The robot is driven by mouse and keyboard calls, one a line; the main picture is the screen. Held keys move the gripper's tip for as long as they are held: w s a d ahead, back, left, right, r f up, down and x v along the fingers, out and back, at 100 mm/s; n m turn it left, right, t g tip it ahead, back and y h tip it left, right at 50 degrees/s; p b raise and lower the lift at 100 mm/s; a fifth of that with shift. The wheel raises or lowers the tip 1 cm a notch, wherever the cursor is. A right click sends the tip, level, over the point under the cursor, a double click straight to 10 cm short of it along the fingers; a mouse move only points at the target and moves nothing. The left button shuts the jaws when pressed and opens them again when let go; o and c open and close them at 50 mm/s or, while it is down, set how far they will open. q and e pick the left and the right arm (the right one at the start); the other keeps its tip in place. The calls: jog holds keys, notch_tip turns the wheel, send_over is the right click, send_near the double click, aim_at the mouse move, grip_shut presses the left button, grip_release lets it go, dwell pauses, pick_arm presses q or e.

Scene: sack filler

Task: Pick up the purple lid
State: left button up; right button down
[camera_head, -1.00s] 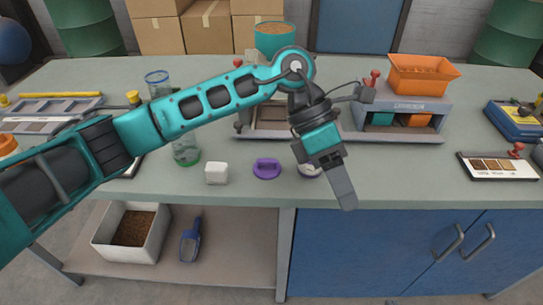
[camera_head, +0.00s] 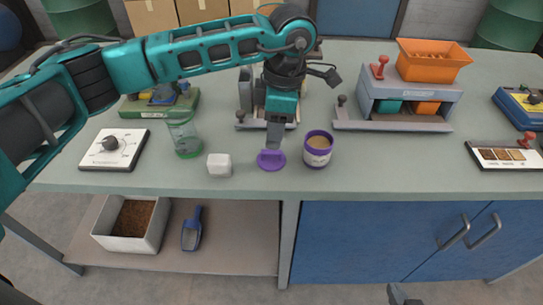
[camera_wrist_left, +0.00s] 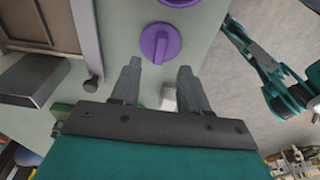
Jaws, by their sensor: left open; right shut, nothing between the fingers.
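The purple lid (camera_head: 271,160) lies flat on the grey-green bench, between a white cube (camera_head: 219,165) and an open purple-rimmed jar (camera_head: 317,149). The lid has a raised grip bar, clear in the left wrist view (camera_wrist_left: 160,43). My left gripper (camera_head: 273,142) points down just behind the lid in the head view. In the left wrist view its fingers (camera_wrist_left: 158,76) are apart with nothing held, and the lid lies beyond their tips. My right gripper (camera_head: 403,296) shows only as a grey tip at the bottom edge, empty, away from the bench.
A green-based clear container (camera_head: 184,136) and a white dial box (camera_head: 114,149) stand left. A machine with an orange hopper (camera_head: 430,61) stands right. Bare bench lies right of the jar. A bin (camera_head: 105,228) and blue scoop (camera_head: 192,229) sit on the lower shelf.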

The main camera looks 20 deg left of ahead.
aim_at(271, 156)
pick_arm(q)
jog(key=f, duration=0.5)
jog(key=shift+a+f, duration=0.15)
jog(key=shift+a, duration=0.05)
grip_shut()
